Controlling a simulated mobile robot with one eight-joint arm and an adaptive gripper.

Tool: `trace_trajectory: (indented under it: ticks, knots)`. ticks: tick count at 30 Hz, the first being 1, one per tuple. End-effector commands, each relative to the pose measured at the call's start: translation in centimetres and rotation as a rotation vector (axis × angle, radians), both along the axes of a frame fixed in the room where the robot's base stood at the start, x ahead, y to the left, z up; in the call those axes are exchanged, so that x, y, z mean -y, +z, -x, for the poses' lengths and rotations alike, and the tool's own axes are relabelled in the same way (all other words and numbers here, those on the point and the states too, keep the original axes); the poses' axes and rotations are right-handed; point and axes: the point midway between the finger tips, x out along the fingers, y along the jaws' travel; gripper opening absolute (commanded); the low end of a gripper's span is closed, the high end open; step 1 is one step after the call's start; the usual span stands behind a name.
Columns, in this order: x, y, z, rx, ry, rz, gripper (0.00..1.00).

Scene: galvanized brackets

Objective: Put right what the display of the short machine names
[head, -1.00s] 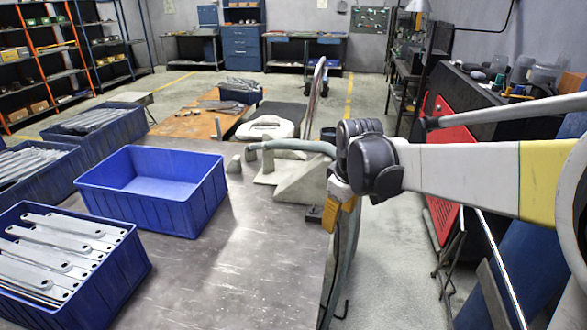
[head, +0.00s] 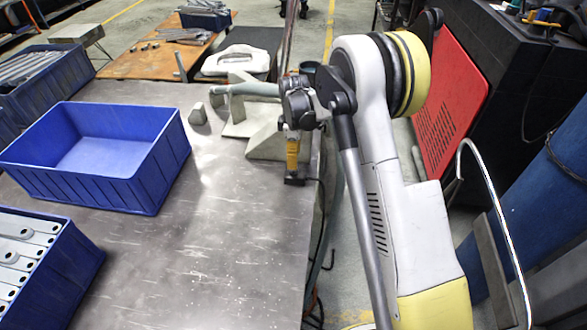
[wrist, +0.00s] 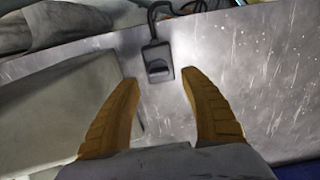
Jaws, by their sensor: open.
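My gripper (head: 292,168) points down at the right edge of the metal table (head: 215,245), with its two orange fingers apart and empty. A small dark block with a black cable (wrist: 158,65) lies on the table between and just beyond the fingertips in the wrist view. In the head view the block (head: 295,181) shows under the fingers. A pale grey wedge-shaped machine (head: 262,135) with a rounded grey arm stands just left of the gripper. I cannot tell which machine is the short one, and no readable display shows.
An empty blue bin (head: 100,180) stands on the table at left. Another blue bin (head: 75,270) at front left holds flat metal brackets. A white-topped object (head: 235,62) stands behind the wedge. A red perforated panel (head: 450,100) is at right. The table's front middle is clear.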

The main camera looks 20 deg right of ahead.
Motion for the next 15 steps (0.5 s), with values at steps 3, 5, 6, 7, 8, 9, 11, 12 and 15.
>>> trace_trajectory:
  ticks: [3, 5, 6, 7, 8, 9, 11, 12, 15]
  knots:
    - [0.0, -2.5, 0.0, 0.0, -0.001, 0.0, 0.52]
    - [0.0, -3.3, 0.0, 0.0, -0.001, 0.0, 0.52]
    - [0.0, -3.7, 0.0, 0.0, -0.001, 0.0, 0.52]
    - [0.0, -4.0, 0.0, 0.0, -0.001, 0.0, 0.52]
    - [0.0, -4.2, 0.0, 0.001, -0.001, 0.0, 0.52]
    - [0.0, -4.4, 0.0, 0.001, -0.001, 0.0, 0.52]
    - [0.0, -4.6, 0.0, 0.001, -0.001, 0.0, 0.52]
    - [0.0, -4.6, 0.0, 0.001, -0.001, 0.0, 0.52]
    - [0.0, -4.6, 0.0, 0.001, -0.001, 0.0, 0.52]
